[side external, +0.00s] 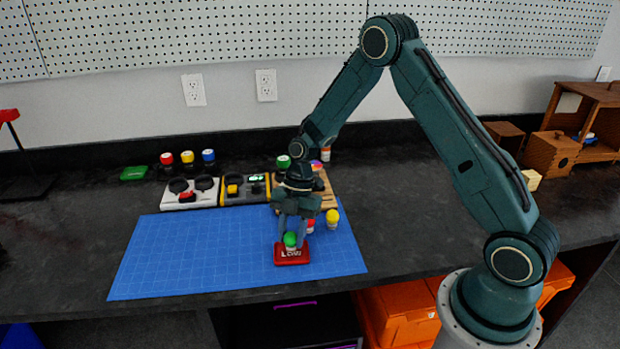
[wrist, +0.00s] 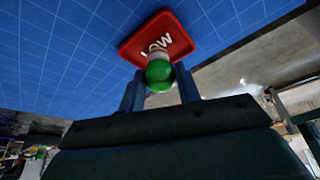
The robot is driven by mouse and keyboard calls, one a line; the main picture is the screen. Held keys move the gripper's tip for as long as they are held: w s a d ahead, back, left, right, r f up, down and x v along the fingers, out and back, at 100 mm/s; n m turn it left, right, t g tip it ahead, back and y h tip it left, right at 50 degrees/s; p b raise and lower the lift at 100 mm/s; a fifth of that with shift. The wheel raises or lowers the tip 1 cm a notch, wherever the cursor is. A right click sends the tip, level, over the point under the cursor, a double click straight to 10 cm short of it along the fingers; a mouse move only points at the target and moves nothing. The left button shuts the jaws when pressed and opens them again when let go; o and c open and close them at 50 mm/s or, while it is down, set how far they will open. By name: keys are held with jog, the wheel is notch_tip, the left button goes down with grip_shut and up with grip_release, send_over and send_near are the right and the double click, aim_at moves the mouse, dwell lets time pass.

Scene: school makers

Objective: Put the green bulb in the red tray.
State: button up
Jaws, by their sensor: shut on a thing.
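The green bulb (side external: 290,239) has a round green top and a pale base. My gripper (side external: 293,238) points down and is shut on it, with a finger on each side. The red tray (side external: 292,258) is small, with white lettering, and lies on the blue mat directly below the bulb. In the wrist view the bulb (wrist: 159,75) sits between my fingers (wrist: 160,85), and its base overlaps the tray (wrist: 178,38). I cannot tell whether the base touches the tray floor.
The blue mat (side external: 190,255) is clear on its left. A yellow bulb (side external: 332,217) and a red bulb (side external: 310,226) stand close behind the tray. Behind the mat are a white holder (side external: 190,200), a yellow-and-dark device (side external: 243,190) and several coloured bulbs.

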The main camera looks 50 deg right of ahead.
jog(key=shift+f, duration=0.55)
jog(key=shift+f, duration=0.1)
jog(key=o, duration=1)
jog(key=shift+c, duration=0.2)
jog(key=v, duration=1.2)
